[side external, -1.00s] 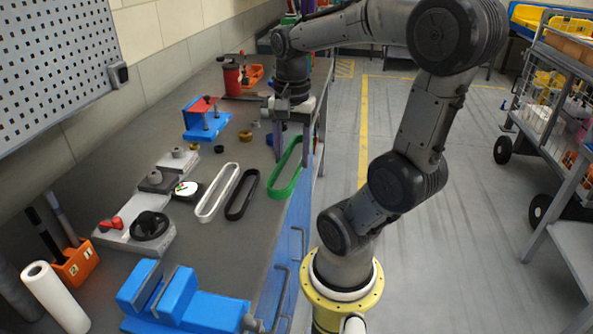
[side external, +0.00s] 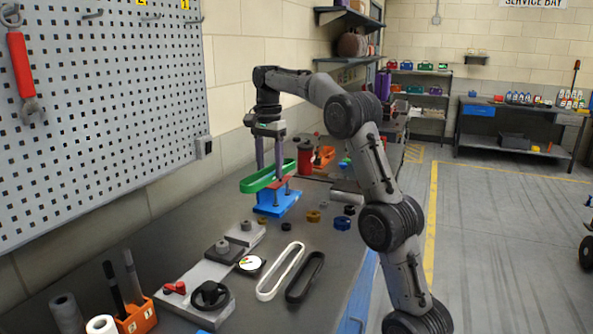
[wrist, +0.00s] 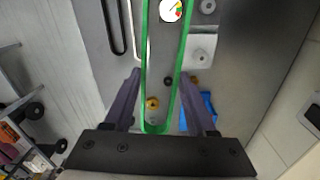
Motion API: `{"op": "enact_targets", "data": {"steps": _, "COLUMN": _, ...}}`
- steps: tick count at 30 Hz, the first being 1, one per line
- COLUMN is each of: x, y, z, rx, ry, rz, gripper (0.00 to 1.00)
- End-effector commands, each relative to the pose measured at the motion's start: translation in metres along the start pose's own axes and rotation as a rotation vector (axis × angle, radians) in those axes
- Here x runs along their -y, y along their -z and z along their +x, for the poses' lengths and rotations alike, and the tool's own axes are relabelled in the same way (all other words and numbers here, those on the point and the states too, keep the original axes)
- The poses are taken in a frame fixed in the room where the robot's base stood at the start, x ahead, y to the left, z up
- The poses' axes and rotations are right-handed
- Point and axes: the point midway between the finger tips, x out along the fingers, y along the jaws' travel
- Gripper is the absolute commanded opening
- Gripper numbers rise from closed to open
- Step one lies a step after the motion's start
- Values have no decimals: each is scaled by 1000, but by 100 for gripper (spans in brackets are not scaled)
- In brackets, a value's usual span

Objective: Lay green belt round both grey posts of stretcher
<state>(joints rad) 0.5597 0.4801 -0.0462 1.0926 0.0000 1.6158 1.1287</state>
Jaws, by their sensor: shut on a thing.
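The green belt (side external: 262,184) is a long loop held level in the air above the blue stand. My gripper (side external: 270,176) is shut on it; in the wrist view the purple fingers (wrist: 160,76) press its two long sides from outside. The stretcher appears to be the grey unit with two short grey posts: one post (side external: 246,226) on a light block, the other (side external: 222,246) on a dark block. Both posts are bare. In the wrist view the light block's post (wrist: 198,54) lies right of the belt. The belt is apart from both posts.
A blue stand (side external: 277,206) with a red top is below the belt. A white belt (side external: 280,271), black belt (side external: 305,277), round gauge (side external: 250,264) and black handwheel (side external: 209,294) lie nearer. The wall and pegboard (side external: 90,120) border the left.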

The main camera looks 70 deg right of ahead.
Motion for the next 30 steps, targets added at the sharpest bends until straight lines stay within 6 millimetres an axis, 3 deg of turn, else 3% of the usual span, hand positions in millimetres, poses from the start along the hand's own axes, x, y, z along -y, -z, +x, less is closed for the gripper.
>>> {"op": "enact_targets", "data": {"steps": 1, "x": 17, "y": 0, "z": 8, "rx": 1, "ry": -1, "rz": -9, "gripper": 0}}
{"op": "enact_targets", "data": {"steps": 6, "x": 64, "y": -4, "z": 39, "rx": 1, "ry": -2, "rz": -42, "gripper": 0}}
{"op": "enact_targets", "data": {"steps": 12, "x": 104, "y": -18, "z": 88, "rx": 1, "ry": -4, "rz": -91, "gripper": 0}}
{"op": "enact_targets", "data": {"steps": 18, "x": 112, "y": -28, "z": 118, "rx": 0, "ry": 1, "rz": -113, "gripper": 0}}
{"op": "enact_targets", "data": {"steps": 30, "x": 113, "y": -32, "z": 121, "rx": -1, "ry": 1, "rz": -119, "gripper": 0}}
